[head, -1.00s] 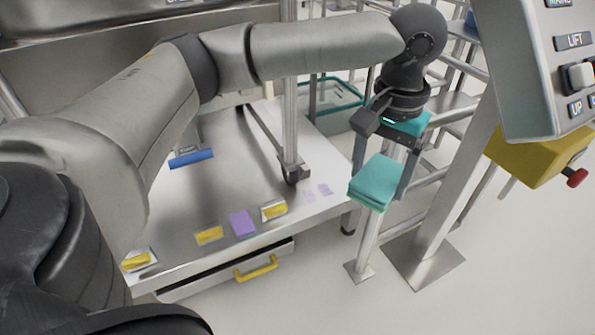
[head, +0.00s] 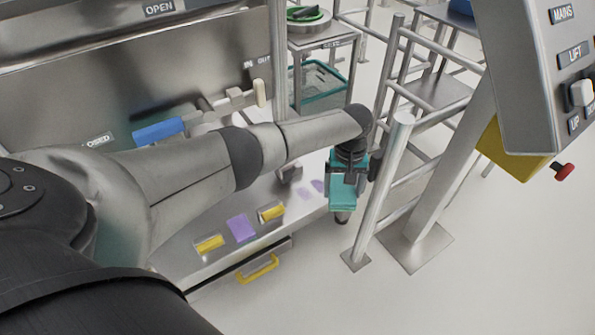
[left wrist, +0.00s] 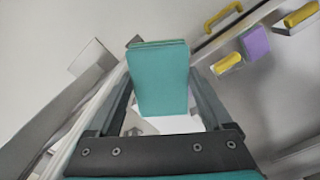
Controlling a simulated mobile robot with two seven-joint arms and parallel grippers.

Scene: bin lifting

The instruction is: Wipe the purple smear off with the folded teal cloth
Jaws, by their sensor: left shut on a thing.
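The folded teal cloth (head: 342,197) is held by my left gripper (head: 346,180), which is shut on it, at the right end of the steel worktop. In the left wrist view the cloth (left wrist: 160,82) sits between the two fingers. The purple smear (head: 318,186) shows as faint patches on the worktop, just left of the gripper in the head view. Part of it may be hidden by the gripper. I cannot tell whether the cloth touches the worktop. My right gripper is out of view.
A steel post (head: 380,190) stands close right of the gripper. A drawer with a yellow handle (head: 258,269) is below the worktop's front edge.

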